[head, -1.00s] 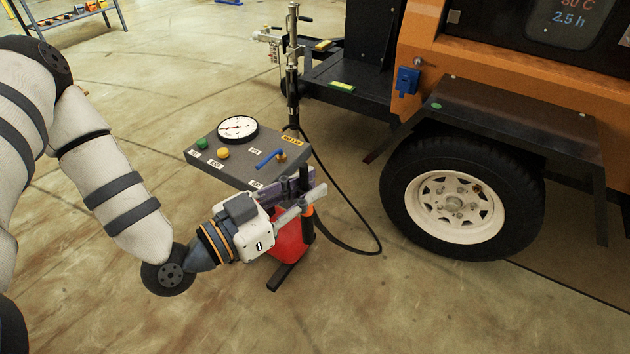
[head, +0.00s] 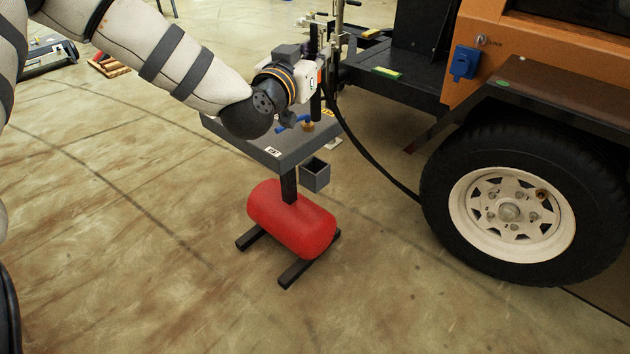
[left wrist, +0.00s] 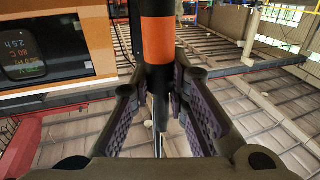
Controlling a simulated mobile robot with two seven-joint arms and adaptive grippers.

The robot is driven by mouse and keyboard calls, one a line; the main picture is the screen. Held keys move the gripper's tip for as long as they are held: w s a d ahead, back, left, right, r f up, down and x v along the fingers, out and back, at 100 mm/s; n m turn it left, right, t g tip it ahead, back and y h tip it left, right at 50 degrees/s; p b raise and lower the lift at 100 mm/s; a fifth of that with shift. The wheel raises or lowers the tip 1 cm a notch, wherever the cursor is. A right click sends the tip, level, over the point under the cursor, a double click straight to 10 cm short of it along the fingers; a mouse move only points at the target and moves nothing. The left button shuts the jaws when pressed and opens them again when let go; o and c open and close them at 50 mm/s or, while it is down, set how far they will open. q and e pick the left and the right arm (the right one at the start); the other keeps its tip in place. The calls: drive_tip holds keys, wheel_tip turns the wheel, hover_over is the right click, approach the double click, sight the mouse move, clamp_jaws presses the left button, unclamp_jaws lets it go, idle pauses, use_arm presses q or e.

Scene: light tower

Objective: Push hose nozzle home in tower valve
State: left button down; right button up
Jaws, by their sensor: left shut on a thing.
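My left gripper (head: 312,82) is raised over the far side of the grey panel stand, its arm coming in from the upper left. It is shut on the hose nozzle (head: 315,108), a dark upright cylinder with an orange band. In the left wrist view the nozzle (left wrist: 158,40) stands between the purple-padded fingers (left wrist: 160,105), with a thin metal part below it. The black hose (head: 366,145) runs from near the gripper down to the right. I cannot make out the tower valve for certain. My right gripper is not in view.
The grey panel (head: 265,142) carries a blue lever (head: 290,121) and a brass fitting (head: 308,126). An empty square cup (head: 316,176) hangs at its side, above a red tank (head: 291,218). The orange trailer's wheel (head: 510,210) stands right.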

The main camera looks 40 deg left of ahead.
use_arm(q)
wheel_tip(320, 180, down, 18)
drive_tip(key=b, duration=0.6)
drive_tip(key=shift+r, duration=0.2)
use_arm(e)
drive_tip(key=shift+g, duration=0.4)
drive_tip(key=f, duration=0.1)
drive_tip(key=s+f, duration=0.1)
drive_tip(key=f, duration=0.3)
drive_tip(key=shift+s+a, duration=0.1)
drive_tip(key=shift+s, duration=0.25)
use_arm(q)
drive_tip(key=shift+f, duration=0.1)
drive_tip(key=c, duration=1.5)
unclamp_jaws()
drive_tip(key=shift+c, duration=0.2)
